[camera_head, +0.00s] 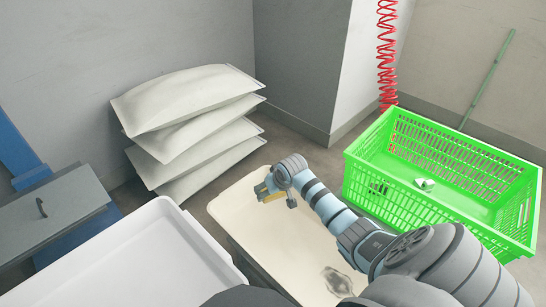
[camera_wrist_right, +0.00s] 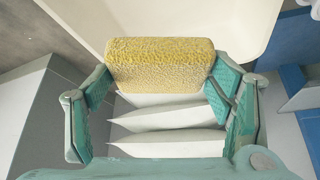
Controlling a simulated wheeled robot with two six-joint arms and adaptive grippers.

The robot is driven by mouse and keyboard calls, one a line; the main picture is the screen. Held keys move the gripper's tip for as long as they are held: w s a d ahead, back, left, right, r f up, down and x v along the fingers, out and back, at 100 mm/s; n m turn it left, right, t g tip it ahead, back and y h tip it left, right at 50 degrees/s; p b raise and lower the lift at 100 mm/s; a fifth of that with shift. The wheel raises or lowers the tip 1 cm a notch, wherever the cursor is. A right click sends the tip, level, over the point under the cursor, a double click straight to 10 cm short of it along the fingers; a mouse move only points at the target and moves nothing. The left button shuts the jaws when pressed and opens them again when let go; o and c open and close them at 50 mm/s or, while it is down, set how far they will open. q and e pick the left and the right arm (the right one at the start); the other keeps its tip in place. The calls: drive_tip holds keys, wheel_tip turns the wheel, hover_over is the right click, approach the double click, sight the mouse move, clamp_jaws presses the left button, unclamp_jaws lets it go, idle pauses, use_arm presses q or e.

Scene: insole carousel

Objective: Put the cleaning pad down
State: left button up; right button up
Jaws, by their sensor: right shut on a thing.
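My right gripper (camera_head: 268,188) is shut on the cleaning pad (camera_head: 273,197), a yellow, rough-textured block. The gripper is over the far left part of a cream-coloured tabletop (camera_head: 285,240). In the right wrist view the pad (camera_wrist_right: 160,65) is held between the green finger pads of the right gripper (camera_wrist_right: 165,84). I cannot tell whether the pad touches the surface below. A dark grey smear (camera_head: 337,282) marks the near right part of the tabletop. My left gripper is not in view.
A white tray (camera_head: 215,250) stands left of the tabletop. Several stacked white sacks (camera_head: 185,98) lie behind it. A green crate (camera_head: 390,207) with a small white-and-green item (camera_head: 426,184) inside stands at right. A grey panel with a handle (camera_head: 60,210) is at far left.

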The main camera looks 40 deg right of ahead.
drive_tip(key=shift+w+d+f+b, duration=0.1)
drive_tip(key=shift+d+f+b, duration=0.2)
drive_tip(key=shift+f, duration=0.35)
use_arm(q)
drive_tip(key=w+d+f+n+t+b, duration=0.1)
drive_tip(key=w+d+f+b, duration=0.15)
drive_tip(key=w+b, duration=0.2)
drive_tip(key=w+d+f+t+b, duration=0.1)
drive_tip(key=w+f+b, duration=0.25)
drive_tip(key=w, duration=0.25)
use_arm(e)
wheel_tip(320, 180, down, 14)
drive_tip(key=shift+f, duration=0.1)
wheel_tip(320, 180, down, 5)
drive_tip(key=b, duration=0.3)
drive_tip(key=shift+b, duration=0.4)
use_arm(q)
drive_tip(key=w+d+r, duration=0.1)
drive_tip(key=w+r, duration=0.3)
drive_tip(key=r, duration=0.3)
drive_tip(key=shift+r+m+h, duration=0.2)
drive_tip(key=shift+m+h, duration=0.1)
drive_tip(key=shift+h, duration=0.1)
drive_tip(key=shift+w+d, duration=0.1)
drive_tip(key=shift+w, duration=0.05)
